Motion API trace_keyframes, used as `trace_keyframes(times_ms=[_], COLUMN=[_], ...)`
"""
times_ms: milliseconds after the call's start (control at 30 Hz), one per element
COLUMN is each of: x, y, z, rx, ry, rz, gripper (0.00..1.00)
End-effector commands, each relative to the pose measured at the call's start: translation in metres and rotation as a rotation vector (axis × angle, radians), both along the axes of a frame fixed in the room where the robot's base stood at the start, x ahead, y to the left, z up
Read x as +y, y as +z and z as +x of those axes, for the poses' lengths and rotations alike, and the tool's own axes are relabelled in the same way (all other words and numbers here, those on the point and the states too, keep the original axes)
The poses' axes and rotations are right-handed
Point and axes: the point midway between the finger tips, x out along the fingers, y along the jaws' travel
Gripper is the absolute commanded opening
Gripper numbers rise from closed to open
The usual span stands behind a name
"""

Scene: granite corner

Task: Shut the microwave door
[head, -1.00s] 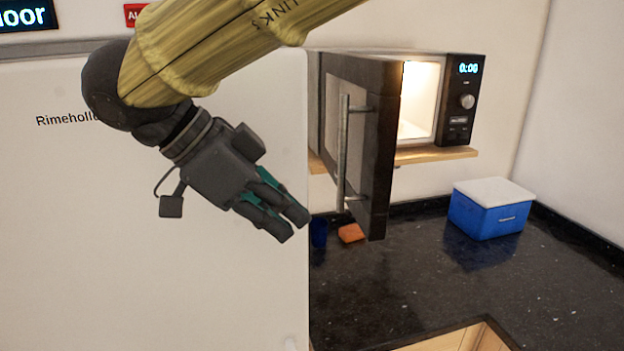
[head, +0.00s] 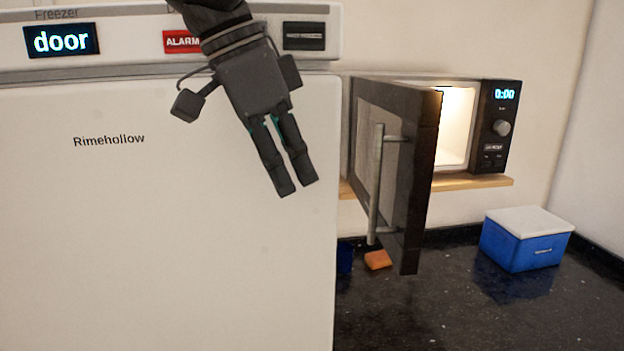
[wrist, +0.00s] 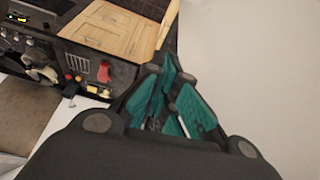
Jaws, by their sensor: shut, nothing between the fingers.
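The microwave (head: 511,125) sits on a wooden shelf, its lit interior showing. Its dark door (head: 418,185) stands open, swung out toward me, with a vertical metal handle (head: 376,185) on its outer face. My gripper (head: 297,190) is shut and empty, pointing down in front of the white freezer, left of the door and apart from it. The gripper also shows in the wrist view (wrist: 172,118), with its teal finger pads; the microwave cannot be made out there.
The white freezer (head: 170,240) fills the left, close behind my gripper. A blue box with a white lid (head: 525,240) stands on the dark counter (head: 450,310). An orange item (head: 377,260) and a blue cup (head: 345,257) lie below the door.

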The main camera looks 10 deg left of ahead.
Motion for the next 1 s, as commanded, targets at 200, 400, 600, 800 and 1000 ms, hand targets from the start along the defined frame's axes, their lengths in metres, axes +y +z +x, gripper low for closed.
trace_keyframes(times_ms=[200, 400, 600, 800, 1000], x=[-0.013, -0.024, -0.043, -0.061, -0.067], y=[-0.030, -0.060, -0.075, -0.076, -0.078], z=[0.005, 0.010, 0.018, 0.027, 0.030], rx=[0.001, 0.001, 0.000, 0.000, 0.000], ry=[-0.002, -0.002, -0.005, -0.003, -0.003], rz=[-0.002, -0.003, 0.001, 0.001, 0.001], gripper=[0.00, 0.00, 0.00, 0.00, 0.00])
